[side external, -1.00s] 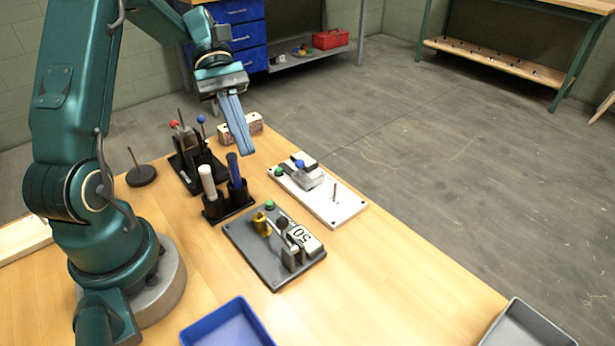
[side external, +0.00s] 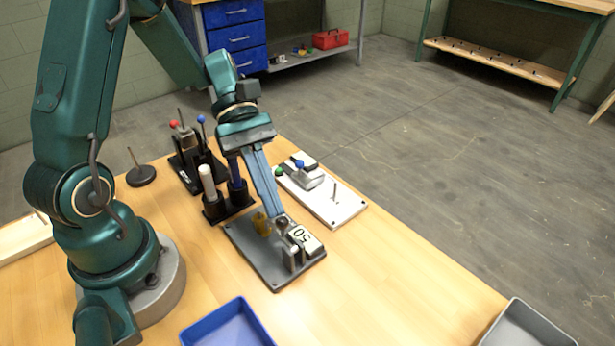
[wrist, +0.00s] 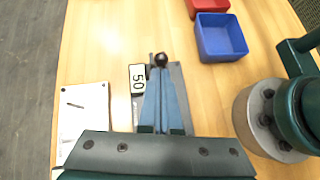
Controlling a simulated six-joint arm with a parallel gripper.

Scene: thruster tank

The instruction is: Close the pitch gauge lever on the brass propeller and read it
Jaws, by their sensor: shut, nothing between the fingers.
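The grey gauge plate (side external: 256,257) lies on the wooden bench with a small brass propeller (side external: 261,223) on it. A white block marked 50 (side external: 305,240) stands at its right side, and it also shows in the wrist view (wrist: 138,79). A lever with a dark ball knob (side external: 282,225) rises beside the block; in the wrist view the knob (wrist: 160,59) is just beyond my fingertips. My gripper (side external: 276,213) is shut and empty, its blue fingers angled down at the knob. I cannot tell whether they touch it. My fingers hide the plate's green button.
A white plate (side external: 346,207) with a blue knob and a pin lies to the right. A black holder (side external: 213,215) with upright handles stands behind the grey plate. A blue tray (side external: 226,326) and a grey tray (side external: 527,328) are in front. Bench between the trays is clear.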

